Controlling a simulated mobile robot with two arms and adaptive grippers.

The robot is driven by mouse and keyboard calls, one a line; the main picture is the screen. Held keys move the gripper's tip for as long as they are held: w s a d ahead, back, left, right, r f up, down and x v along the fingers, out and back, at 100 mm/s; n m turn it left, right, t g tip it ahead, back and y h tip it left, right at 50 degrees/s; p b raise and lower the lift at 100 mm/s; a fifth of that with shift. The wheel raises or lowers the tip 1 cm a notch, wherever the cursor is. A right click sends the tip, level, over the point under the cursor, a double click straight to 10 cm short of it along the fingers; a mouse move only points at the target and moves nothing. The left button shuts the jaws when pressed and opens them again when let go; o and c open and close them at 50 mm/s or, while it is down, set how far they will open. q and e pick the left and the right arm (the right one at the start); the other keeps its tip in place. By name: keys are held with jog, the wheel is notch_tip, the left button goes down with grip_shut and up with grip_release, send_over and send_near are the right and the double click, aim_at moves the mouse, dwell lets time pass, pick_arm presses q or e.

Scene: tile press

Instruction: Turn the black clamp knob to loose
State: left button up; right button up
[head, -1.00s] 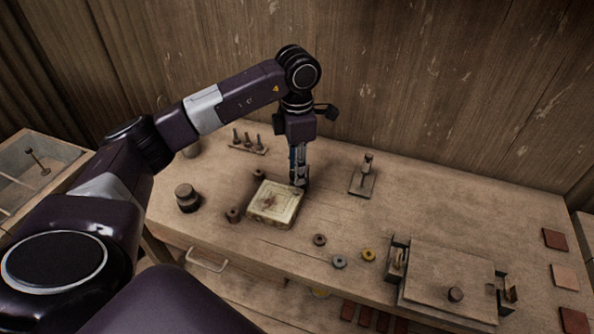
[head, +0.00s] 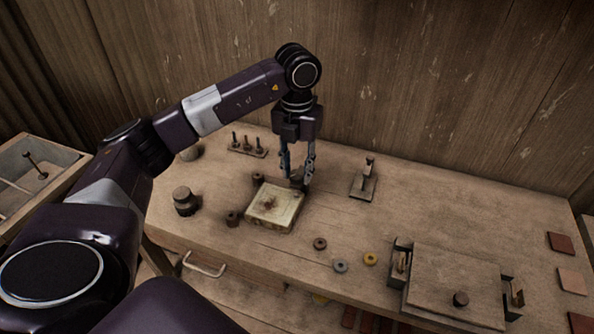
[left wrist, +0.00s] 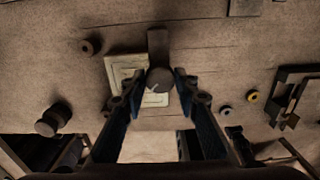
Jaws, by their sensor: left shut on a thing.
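The black clamp knob (left wrist: 159,80) is a dark round knob with a light mark line on its top, seen between my fingertips in the left wrist view. A dark bar (left wrist: 158,45) runs out from behind it. My left gripper (head: 297,181) points down at the back right corner of a pale square plate (head: 262,214) and is shut on the knob, one finger on each side. In the head view the fingers mostly hide the knob. The plate, with a brownish patch, also shows in the left wrist view (left wrist: 119,72). My right gripper is not in view.
Small round pieces (head: 320,244) lie in front of the plate. A dark weight (head: 184,201) stands left, a peg rack (head: 247,151) behind. A small stand (head: 364,185) and a large block fixture (head: 455,285) are to the right.

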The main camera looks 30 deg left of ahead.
aim_at(297, 174)
pick_arm(q)
jog(key=n, duration=0.4)
jog(key=shift+w+r+n, duration=0.1)
jog(key=shift+n, duration=0.2)
jog(key=n, duration=0.4)
jog(key=shift+n, duration=0.4)
jog(key=o, duration=1.1)
jog(key=shift+o, duration=0.2)
notch_tip(297, 174, up, 12)
dwell(0.3)
